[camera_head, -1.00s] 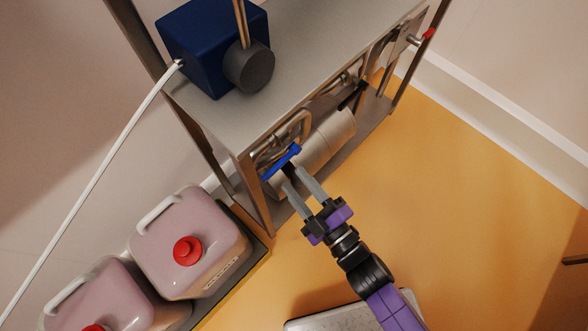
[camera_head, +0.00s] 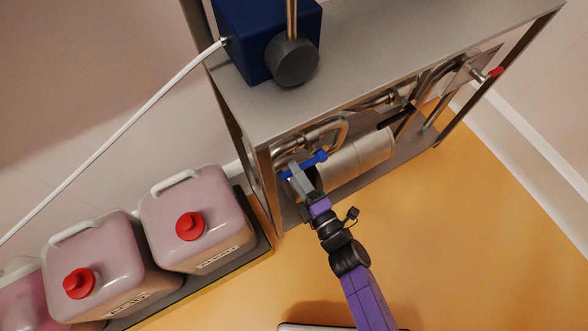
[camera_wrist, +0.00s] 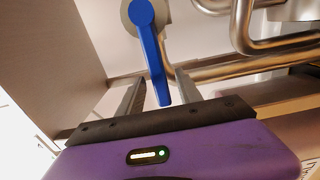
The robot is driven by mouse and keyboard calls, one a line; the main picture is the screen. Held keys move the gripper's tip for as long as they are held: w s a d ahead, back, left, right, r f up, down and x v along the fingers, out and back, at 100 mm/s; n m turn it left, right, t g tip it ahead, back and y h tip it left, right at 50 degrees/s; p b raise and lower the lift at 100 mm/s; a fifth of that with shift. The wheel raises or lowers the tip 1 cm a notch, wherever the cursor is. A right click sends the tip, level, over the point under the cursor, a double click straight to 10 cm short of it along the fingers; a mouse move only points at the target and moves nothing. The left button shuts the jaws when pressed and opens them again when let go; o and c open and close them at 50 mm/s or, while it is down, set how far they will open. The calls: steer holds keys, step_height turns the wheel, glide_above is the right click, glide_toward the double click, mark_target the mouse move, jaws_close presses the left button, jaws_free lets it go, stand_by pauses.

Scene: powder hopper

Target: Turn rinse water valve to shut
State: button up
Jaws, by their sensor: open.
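A valve with a blue lever handle (camera_head: 304,165) sits on the metal pipework inside the left end of the steel frame. I see no label on it. In the wrist view the blue lever (camera_wrist: 151,52) runs from its round hub at the top down toward my gripper's body, tilted slightly. My gripper (camera_head: 300,179) is at the lever in the head view and covers part of it. In the wrist view my gripper (camera_wrist: 158,78) is open, with one finger on each side of the lever's free end. Gaps show beside the lever; contact cannot be told.
Bent metal pipes (camera_wrist: 245,68) run close right of the lever. A steel cylinder (camera_head: 355,158) lies under the steel top (camera_head: 400,70). A black handle (camera_head: 396,115) and a red-tipped handle (camera_head: 495,72) are further right. Pink canisters (camera_head: 195,218) stand left. Orange floor (camera_head: 460,230) is open.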

steer(key=shift+x, duration=0.8)
jaws_close()
stand_by(0.9)
